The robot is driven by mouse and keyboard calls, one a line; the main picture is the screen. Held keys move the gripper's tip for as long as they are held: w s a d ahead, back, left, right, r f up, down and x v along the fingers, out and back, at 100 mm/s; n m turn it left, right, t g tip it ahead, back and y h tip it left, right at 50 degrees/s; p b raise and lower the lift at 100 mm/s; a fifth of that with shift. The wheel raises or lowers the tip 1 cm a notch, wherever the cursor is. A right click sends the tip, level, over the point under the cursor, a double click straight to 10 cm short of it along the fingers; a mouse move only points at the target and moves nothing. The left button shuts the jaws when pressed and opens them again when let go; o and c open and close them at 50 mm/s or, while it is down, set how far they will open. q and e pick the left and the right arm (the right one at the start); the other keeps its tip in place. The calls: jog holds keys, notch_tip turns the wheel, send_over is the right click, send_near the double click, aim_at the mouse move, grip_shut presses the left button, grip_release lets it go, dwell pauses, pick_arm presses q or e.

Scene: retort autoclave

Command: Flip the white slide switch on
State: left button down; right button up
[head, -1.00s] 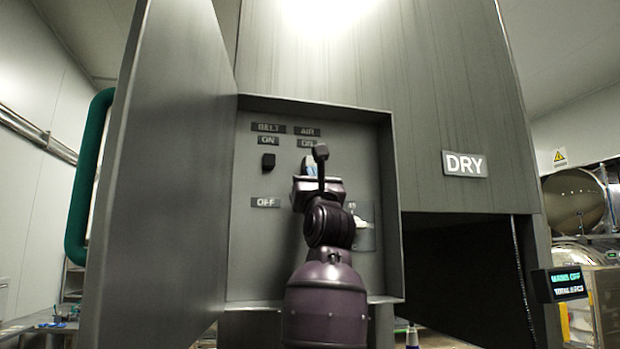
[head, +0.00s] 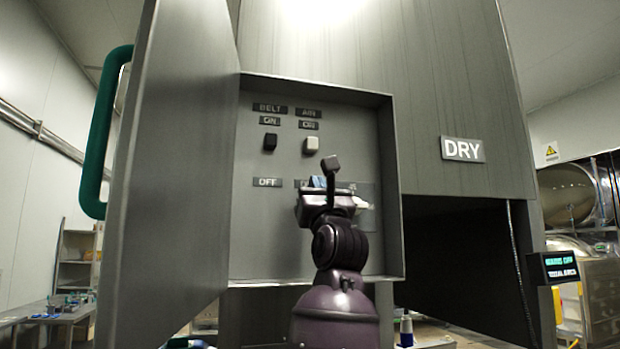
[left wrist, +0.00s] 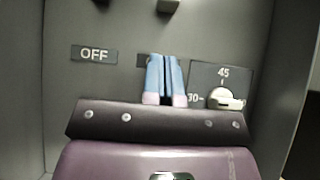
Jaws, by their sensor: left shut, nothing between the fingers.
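The white slide switch (head: 311,144) is on the panel inside the open cabinet, in the column labelled AIR. Its knob sits high, just under the ON label (head: 309,125). In the left wrist view only the lower part of a knob, probably this one, shows at the top edge (left wrist: 168,6). My left gripper (head: 317,182) is below the switch and apart from it, over the lower label of that column. Its blue fingers (left wrist: 161,62) are together with nothing between them. They partly hide that label. My right gripper is not in view.
A black slide switch (head: 270,142) sits left, under BELT and its ON label. A white dial (left wrist: 222,97) with numbers is right of my fingers. The cabinet's open door (head: 175,180) stands at the left, and the cabinet walls surround the panel.

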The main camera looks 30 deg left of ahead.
pick_arm(q)
jog(key=v, duration=0.5)
jog(key=shift+s+d+f+b, duration=0.15)
jog(key=shift+d+f+b, duration=0.1)
jog(key=shift+b, duration=0.05)
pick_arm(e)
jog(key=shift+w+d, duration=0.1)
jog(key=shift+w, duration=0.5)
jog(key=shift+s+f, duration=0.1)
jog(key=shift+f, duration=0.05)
